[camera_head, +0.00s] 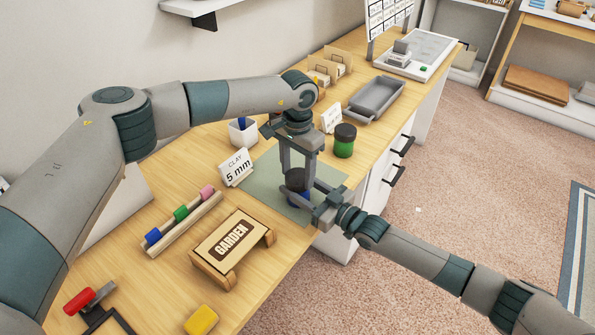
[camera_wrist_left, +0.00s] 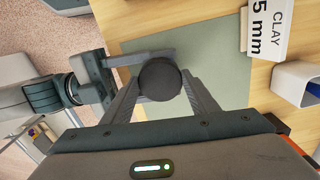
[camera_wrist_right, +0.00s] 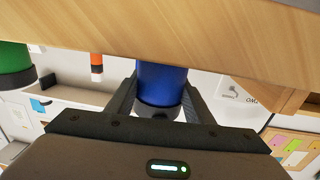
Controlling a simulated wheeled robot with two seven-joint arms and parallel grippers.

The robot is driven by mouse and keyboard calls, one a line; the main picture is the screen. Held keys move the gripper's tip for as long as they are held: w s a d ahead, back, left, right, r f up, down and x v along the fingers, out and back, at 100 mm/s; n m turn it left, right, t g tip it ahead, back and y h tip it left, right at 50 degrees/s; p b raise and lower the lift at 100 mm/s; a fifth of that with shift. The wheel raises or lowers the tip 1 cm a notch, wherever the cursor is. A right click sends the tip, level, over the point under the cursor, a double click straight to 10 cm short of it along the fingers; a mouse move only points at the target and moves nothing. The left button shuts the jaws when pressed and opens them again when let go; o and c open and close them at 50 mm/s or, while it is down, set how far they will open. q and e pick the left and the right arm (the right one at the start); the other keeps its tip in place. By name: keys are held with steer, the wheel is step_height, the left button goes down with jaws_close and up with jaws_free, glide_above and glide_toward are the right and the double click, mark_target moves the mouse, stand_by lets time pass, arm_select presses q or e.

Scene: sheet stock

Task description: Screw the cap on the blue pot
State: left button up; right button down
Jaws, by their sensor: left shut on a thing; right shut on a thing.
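The blue pot (camera_head: 304,198) stands upright on the grey-green mat (camera_head: 262,174), mostly hidden in the head view. The right wrist view shows its blue side (camera_wrist_right: 162,83). The round black cap (camera_head: 296,174) sits on top of the pot, and the left wrist view shows it from above (camera_wrist_left: 160,79). Cap and pot look touching; I cannot tell how far it is threaded. My left gripper (camera_head: 298,180) points down from above and is shut on the cap. My right gripper (camera_head: 311,196) comes in level from the right and is shut on the pot.
A green jar (camera_head: 344,143) with a dark lid stands just behind the mat. A "CLAY 5 mm" sign (camera_head: 236,168), a white cup (camera_head: 243,132), a rack of coloured pieces (camera_head: 184,226) and a GARDEN stand (camera_head: 230,245) are nearby. The table's edge is close on the right.

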arm_select(q)
steer(key=o, duration=1)
steer(key=shift+r, duration=2.3)
steer(key=shift+c, duration=0.2)
